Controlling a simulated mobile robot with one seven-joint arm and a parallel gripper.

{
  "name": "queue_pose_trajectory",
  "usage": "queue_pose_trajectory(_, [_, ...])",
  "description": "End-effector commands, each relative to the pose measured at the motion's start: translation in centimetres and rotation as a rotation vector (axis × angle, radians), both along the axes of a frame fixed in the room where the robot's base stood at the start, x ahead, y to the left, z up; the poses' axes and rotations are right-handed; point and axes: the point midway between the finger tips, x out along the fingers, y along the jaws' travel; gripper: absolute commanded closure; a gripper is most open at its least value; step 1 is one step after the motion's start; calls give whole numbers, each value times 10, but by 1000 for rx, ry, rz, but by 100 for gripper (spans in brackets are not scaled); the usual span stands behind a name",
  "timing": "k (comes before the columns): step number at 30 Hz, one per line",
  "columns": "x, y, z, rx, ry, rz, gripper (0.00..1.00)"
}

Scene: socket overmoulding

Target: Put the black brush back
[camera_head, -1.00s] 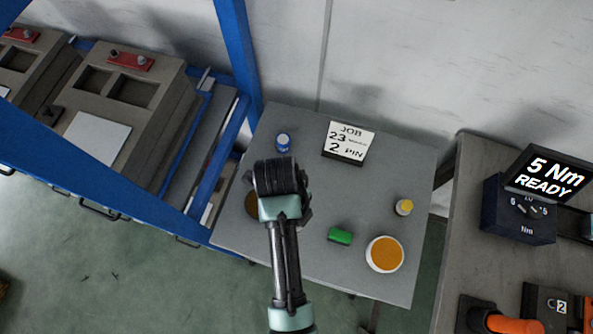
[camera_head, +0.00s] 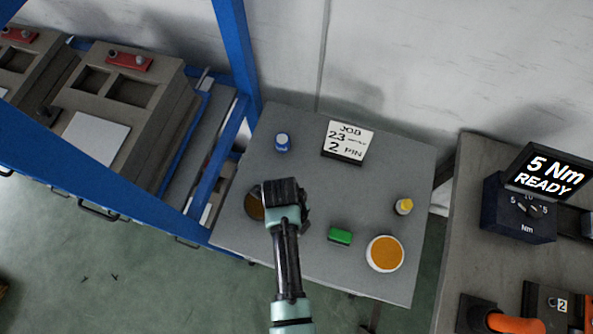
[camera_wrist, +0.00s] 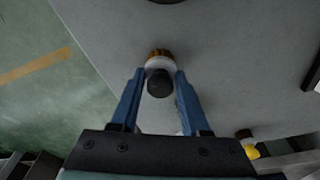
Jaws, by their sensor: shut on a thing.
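In the wrist view, my gripper (camera_wrist: 152,88) has its two blue fingers shut on the black brush (camera_wrist: 159,84). The brush shows a black end towards the camera, then a pale band and a brown-orange part beyond it. In the head view, my gripper (camera_head: 281,191) is over the left part of the grey table, and its hand hides the fingers and the brush. A brown round thing (camera_head: 253,207) shows partly at the left of the gripper. I cannot tell whether the brush touches anything below it.
On the table (camera_head: 310,265) stand a blue-and-white jar (camera_head: 283,142), a job sign (camera_head: 348,142), a yellow-topped jar (camera_head: 404,206), a green block (camera_head: 340,236) and a white bowl with orange contents (camera_head: 385,253). A blue frame post (camera_head: 237,50) rises at the left.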

Motion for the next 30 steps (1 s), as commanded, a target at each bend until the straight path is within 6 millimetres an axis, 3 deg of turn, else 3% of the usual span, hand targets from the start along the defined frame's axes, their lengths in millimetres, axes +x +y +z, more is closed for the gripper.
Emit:
queue_pose_trajectory(3, [0, 0, -2, 0, 0, 0, 100])
queue_pose_trajectory(4, [0, 0, -1, 0, 0, 0, 49])
queue_pose_trajectory(8, [0, 0, -1, 0, 0, 0, 25])
queue_pose_trajectory(20, [1, 0, 6, 0, 0, 0, 24])
queue_pose_trajectory(30, [8, 8, 71, 1, -5, -1, 24])
